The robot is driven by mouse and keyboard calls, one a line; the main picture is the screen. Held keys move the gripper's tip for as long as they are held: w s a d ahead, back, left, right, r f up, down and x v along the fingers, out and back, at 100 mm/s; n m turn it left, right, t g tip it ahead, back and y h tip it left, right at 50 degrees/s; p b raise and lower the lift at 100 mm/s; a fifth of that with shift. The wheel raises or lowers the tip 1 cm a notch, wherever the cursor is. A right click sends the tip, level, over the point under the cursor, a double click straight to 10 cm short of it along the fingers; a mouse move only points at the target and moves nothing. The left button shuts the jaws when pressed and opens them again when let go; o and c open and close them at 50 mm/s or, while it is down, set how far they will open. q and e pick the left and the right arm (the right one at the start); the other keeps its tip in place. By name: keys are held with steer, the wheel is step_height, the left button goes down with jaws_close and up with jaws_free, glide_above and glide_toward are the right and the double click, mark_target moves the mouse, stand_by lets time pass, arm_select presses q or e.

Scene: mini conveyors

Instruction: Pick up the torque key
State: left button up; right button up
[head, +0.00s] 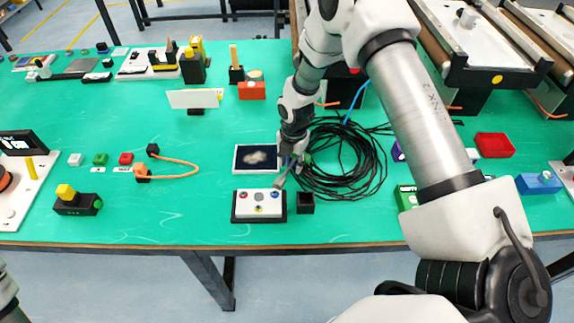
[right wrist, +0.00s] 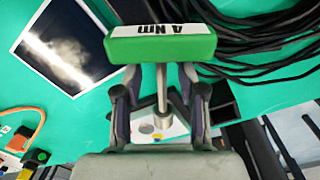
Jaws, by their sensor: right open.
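The torque key (right wrist: 160,46) has a green block handle with a white label reading "4 Nm" and a thin metal shaft. In the right wrist view its handle lies across the fingertips and its shaft runs between the fingers. My right gripper (right wrist: 160,98) is open around the shaft; I cannot tell whether either finger touches it. In the head view my right gripper (head: 291,164) points down between the dark picture panel and the cable coil, mostly hiding the key. My left gripper is out of view.
The black cable coil (head: 345,160) lies close on the right. The dark panel (head: 241,171) is on the left. A white button box (head: 259,206) and a small black open block (head: 305,205) stand nearer the table's front edge. Clear green table (head: 180,215) lies front left.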

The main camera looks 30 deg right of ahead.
steer(key=shift+w+f, duration=0.1)
steer(key=shift+f, duration=0.05)
steer(key=shift+s+r, duration=0.2)
steer(key=shift+s, duration=0.05)
steer(key=c, duration=0.3)
jaws_close()
